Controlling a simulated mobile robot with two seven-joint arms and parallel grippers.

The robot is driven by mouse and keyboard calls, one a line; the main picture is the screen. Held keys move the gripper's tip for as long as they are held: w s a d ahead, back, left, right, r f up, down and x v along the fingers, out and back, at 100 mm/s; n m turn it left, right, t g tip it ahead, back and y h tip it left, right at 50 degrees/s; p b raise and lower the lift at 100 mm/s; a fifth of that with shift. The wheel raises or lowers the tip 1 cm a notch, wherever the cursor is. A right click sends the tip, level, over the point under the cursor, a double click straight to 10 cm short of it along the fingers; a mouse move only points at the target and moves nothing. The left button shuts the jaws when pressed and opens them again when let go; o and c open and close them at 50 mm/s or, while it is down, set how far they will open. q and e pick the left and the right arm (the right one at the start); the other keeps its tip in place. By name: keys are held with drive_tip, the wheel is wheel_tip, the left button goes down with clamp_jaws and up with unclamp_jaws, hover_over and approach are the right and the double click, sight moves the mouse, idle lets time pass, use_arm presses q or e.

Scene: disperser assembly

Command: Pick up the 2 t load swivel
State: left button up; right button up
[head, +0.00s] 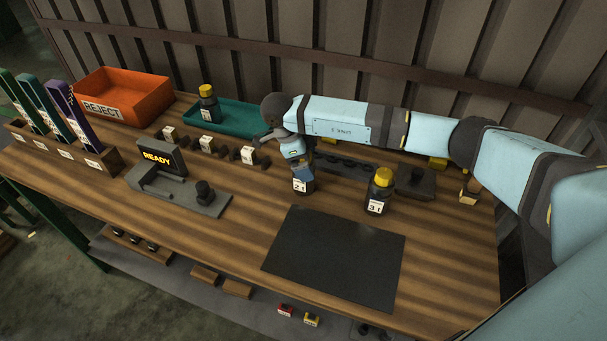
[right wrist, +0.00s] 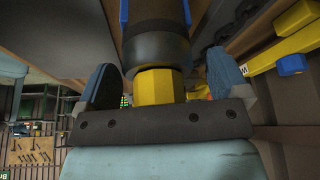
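The swivel labelled 2 (head: 301,186), a dark body with a white tag, stands on the wooden bench left of the 3 swivel. My right gripper (head: 297,158) is right above it and hides its top. In the right wrist view, the swivel's yellow hexagonal end (right wrist: 159,87) and dark collar lie between the two blue finger pads of my right gripper (right wrist: 163,84). Gaps show on both sides, so the fingers are open around it, apart from it. My left gripper is not in view.
The 3 swivel (head: 379,190) with a yellow top stands close on the right. Another yellow-topped swivel (head: 208,104) is at the teal tray (head: 238,113). A black mat (head: 335,258), a READY fixture (head: 160,160) and an orange REJECT bin (head: 125,92) are also on the bench.

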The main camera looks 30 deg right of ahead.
clamp_jaws()
drive_tip(key=shift+r, duration=0.15)
